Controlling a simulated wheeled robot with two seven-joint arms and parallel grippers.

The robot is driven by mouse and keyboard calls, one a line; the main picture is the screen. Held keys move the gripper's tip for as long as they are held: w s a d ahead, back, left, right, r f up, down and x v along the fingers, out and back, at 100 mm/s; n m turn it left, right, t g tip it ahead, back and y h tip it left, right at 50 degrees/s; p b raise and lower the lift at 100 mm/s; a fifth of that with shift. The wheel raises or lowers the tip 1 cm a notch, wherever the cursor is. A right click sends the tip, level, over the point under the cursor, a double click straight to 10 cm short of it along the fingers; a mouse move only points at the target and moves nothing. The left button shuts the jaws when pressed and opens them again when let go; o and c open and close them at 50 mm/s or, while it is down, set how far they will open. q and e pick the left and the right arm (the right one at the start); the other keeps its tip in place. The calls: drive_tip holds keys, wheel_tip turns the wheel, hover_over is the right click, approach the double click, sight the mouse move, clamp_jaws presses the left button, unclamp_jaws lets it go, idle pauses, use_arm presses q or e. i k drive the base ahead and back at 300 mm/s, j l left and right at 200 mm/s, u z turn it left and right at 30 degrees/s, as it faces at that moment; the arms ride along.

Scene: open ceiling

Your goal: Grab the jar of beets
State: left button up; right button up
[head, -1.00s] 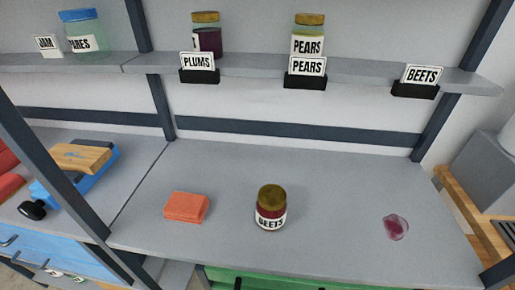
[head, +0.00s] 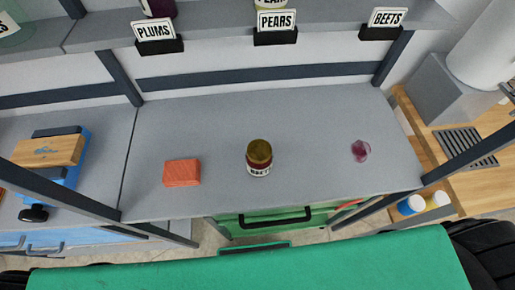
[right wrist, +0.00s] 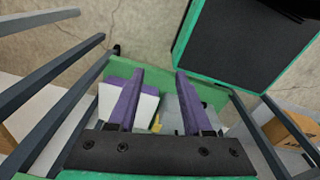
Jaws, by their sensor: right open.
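The jar of beets (head: 259,158) stands upright on the grey counter (head: 215,130), near its middle. It has a gold-brown lid and a white label, partly readable. My right gripper (right wrist: 156,80) shows only in the right wrist view. Its two purple fingers are apart with nothing between them, and the jar is not in that view. My left gripper is not in view.
An orange sponge (head: 182,172) lies left of the jar and a purple-red stain (head: 360,151) is to its right. The shelf above has a PLUMS sign (head: 154,31), a PEARS sign (head: 276,21) and a BEETS sign (head: 387,18). A green drawer (head: 275,217) is below the counter.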

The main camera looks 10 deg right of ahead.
sight(259, 156)
drive_tip(key=k+l+z, duration=0.3)
drive_tip(key=k+l, duration=0.15)
drive_tip(key=k+l+z, duration=0.35)
drive_tip(key=l, duration=0.3)
drive_tip(key=k, duration=0.1)
